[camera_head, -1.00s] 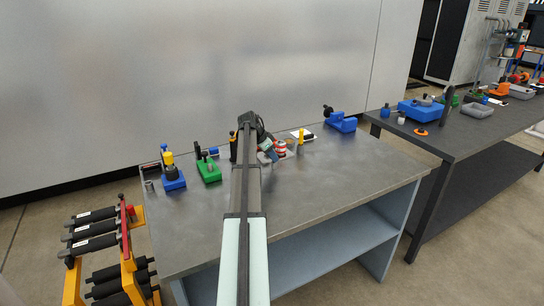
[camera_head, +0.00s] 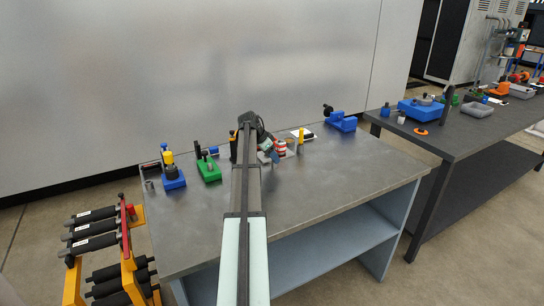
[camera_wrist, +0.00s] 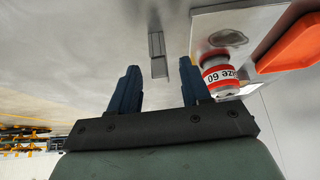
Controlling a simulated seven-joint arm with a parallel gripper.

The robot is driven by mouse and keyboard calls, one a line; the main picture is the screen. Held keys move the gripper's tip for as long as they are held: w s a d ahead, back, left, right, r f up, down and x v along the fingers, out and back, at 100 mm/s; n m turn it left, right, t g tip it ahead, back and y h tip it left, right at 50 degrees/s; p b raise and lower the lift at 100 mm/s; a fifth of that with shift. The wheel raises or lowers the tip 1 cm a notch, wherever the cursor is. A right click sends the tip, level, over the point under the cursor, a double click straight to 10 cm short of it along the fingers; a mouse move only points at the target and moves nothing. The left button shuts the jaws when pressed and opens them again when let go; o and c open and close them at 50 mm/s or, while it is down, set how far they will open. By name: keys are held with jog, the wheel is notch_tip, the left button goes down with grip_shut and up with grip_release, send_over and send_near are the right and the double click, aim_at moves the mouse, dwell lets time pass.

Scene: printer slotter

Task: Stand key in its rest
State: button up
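My gripper (camera_wrist: 158,80) is open, with two dark blue fingers spread apart and nothing between them. A small grey metal piece (camera_wrist: 157,54), which looks like the key, lies on the bench just beyond the fingertips in the wrist view, roughly in line with the gap. A pale grey plate (camera_wrist: 262,22) with a round dark recess is to its right; it may be the rest, but I cannot be sure. In the head view my gripper (camera_head: 265,151) is low over the bench, and my arm hides much around it. I cannot make out the key there.
A red-and-white labelled cylinder (camera_wrist: 219,74) stands close beside the right finger, with an orange part (camera_wrist: 292,42) further right. On the metal bench (camera_head: 330,180) are green (camera_head: 209,171) and blue (camera_head: 173,179) blocks at left and a blue fixture (camera_head: 341,121) at back right. The bench's right front is clear.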

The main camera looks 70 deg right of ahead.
jog(key=v, duration=1.4)
